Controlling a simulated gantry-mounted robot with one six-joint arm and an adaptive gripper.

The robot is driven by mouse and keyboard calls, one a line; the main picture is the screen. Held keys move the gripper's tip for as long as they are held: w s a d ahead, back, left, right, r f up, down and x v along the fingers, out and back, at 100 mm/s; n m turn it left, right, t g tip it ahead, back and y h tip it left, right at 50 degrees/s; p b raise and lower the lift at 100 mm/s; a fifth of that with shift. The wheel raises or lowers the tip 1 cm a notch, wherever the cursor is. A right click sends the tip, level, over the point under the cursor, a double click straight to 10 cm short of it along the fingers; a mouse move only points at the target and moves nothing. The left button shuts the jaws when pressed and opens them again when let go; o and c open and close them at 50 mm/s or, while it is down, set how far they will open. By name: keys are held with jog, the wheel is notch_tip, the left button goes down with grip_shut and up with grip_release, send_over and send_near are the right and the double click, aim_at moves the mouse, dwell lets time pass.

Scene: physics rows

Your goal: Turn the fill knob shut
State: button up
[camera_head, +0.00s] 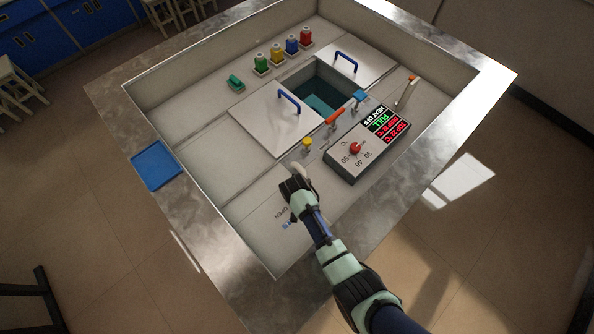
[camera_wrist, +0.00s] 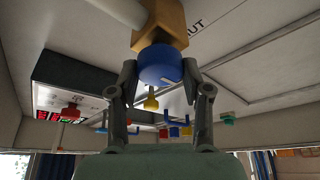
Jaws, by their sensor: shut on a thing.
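My gripper (camera_head: 297,186) is low over the bench panel, next to the printed word OPEN. In the wrist view my gripper (camera_wrist: 163,82) has its two fingers against opposite sides of a round blue knob (camera_wrist: 160,63) with a pale mark on its face. The knob sits on a brass-coloured block (camera_wrist: 160,22) with a pale spout (camera_wrist: 117,10) leading off it. The letters UT show on the panel beside the block. In the head view my gripper hides the knob, and the pale spout (camera_head: 301,171) shows just past it.
A control box (camera_head: 340,165) with a red knob and a display reading HEAT OFF and FULL stands to the right. A lid (camera_head: 270,120) lies left. A blue tray (camera_head: 157,165) sits on the rim.

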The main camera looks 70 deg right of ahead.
jog(key=o, duration=1.2)
jog(key=shift+c, duration=0.2)
jog(key=v, duration=1.2)
jog(key=shift+r, duration=0.1)
